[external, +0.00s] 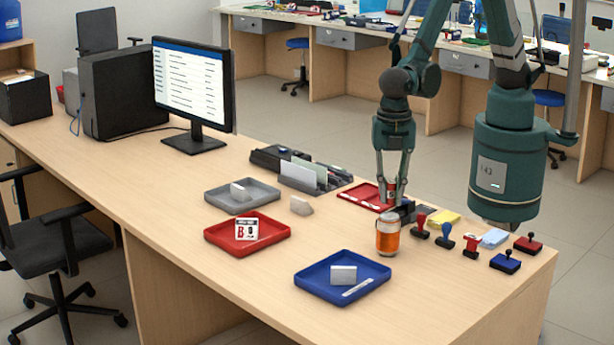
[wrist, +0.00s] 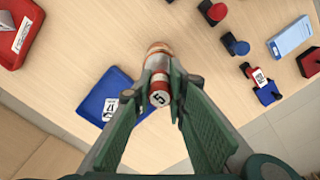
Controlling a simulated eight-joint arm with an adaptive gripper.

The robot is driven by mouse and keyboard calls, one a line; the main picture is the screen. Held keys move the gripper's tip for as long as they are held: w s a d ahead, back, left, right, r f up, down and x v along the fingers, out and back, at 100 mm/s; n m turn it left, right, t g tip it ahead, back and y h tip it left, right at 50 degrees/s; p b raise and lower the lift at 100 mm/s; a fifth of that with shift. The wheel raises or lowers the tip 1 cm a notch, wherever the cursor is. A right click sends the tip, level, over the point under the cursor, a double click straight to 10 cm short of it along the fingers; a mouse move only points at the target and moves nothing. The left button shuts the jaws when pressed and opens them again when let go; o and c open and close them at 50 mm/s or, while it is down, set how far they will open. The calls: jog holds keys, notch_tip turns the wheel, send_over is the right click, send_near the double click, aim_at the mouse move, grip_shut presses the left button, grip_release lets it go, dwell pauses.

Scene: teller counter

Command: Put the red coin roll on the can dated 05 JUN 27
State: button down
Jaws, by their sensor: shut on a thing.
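My gripper (external: 390,199) points down over the counter, behind the orange can in the external view. It is shut on the red coin roll (external: 391,187). In the wrist view the roll (wrist: 160,97) sits between the two fingers (wrist: 157,90), with a white end marked 5 facing the camera. The orange can (external: 388,239) stands upright on the counter. In the wrist view part of a can (wrist: 159,47) shows just beyond the roll; I cannot tell whether they touch. No date on the can is readable.
A blue tray (external: 312,283) and a red tray (external: 216,241) lie left of the can. Several stamps (external: 445,238) stand close on its right. A grey tray (external: 216,202), an organizer (external: 312,178) and a monitor (external: 190,85) are farther back. The front counter edge is clear.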

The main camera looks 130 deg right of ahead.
aim_at(390, 203)
jog(key=shift+f, duration=1.65)
jog(key=shift+f, duration=0.2)
jog(key=c, duration=2.3)
grip_release()
jog(key=shift+r, duration=0.25)
jog(key=shift+r, duration=5.95)
jog(key=shift+r, duration=0.1)
